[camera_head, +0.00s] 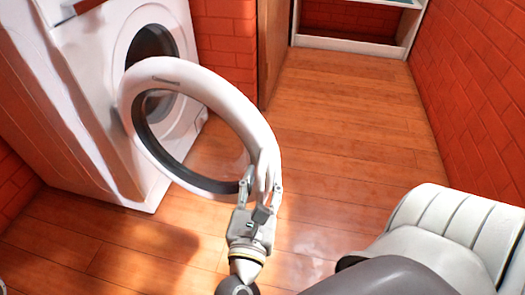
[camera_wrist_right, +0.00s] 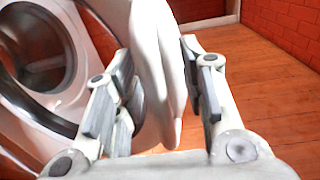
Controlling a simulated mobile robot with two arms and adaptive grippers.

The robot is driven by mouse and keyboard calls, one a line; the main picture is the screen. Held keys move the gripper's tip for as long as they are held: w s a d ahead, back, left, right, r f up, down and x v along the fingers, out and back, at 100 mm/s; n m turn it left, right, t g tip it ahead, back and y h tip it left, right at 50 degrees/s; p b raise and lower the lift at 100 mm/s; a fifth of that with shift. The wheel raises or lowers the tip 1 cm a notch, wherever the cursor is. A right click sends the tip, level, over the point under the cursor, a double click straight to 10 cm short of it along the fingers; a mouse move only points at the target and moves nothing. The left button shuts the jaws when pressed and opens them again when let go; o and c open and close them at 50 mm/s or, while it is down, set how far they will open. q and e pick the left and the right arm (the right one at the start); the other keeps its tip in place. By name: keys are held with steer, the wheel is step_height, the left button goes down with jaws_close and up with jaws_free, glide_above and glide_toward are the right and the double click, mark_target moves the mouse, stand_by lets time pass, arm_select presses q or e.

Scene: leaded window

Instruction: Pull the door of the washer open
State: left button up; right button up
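The white washer (camera_head: 95,110) stands at the left in the head view. Its round door (camera_head: 215,90), a white ring with a dark inner rim and clear glass, is swung wide open, away from the dark drum opening (camera_head: 152,50). My right gripper (camera_head: 261,186) is at the door's near free edge, one finger on each side of the rim. In the right wrist view the fingers (camera_wrist_right: 160,80) close in on the white door edge (camera_wrist_right: 155,60), which fills most of the space between them. The drum opening (camera_wrist_right: 38,48) shows at the left there. My left gripper is out of view.
The wooden floor (camera_head: 345,120) is clear to the right of the door and toward the back. A red brick wall (camera_head: 475,70) runs along the right. A white shelf frame (camera_head: 350,45) stands at the back, beside a brown wooden panel (camera_head: 271,50).

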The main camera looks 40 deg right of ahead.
steer(key=shift+a, duration=0.15)
steer(key=v, duration=0.7)
steer(key=shift+s, duration=0.2)
